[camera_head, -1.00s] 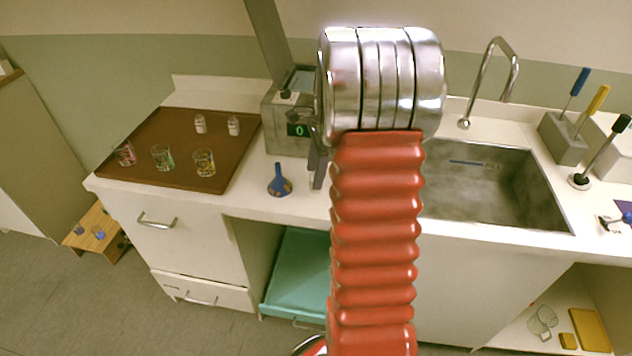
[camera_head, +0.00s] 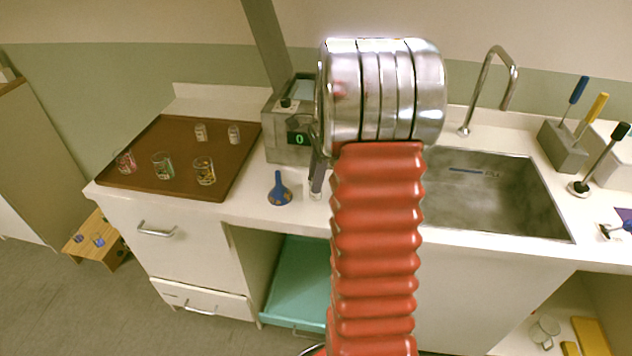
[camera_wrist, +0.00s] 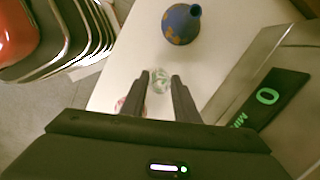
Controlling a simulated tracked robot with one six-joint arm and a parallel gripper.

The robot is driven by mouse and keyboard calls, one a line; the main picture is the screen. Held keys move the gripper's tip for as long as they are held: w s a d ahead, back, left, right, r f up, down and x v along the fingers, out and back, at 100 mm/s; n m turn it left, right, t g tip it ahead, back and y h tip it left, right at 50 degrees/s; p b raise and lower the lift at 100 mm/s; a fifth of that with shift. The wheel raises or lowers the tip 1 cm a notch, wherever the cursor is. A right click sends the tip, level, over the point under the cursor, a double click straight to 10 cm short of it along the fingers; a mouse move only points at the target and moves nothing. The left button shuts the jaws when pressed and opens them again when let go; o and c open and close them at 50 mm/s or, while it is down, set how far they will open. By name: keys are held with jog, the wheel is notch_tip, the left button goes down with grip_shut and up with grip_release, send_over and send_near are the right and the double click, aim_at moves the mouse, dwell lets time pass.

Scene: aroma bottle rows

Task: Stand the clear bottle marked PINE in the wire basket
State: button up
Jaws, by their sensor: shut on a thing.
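My gripper shows in the wrist view (camera_wrist: 160,82) with its two dark fingers close around a small clear glass bottle (camera_wrist: 158,85). I cannot read any marking on it. In the head view my gripper is mostly hidden behind my wrist; one dark finger (camera_head: 317,172) shows, with part of a clear bottle (camera_head: 316,194) below it, close to the white counter. I cannot tell whether the bottle touches the counter. I cannot make out a wire basket clearly in either view.
A brown tray (camera_head: 150,143) at left holds several small glass vessels. A blue bulb-shaped vessel (camera_head: 280,190) stands close left of my gripper. A grey device (camera_head: 285,148) reading 0 stands behind. The sink (camera_head: 480,195) is at right, with a tool block (camera_head: 563,143) beyond.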

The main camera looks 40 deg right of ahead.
notch_tip(320, 180, up, 10)
jog(key=shift+f, duration=0.2)
dwell(0.7)
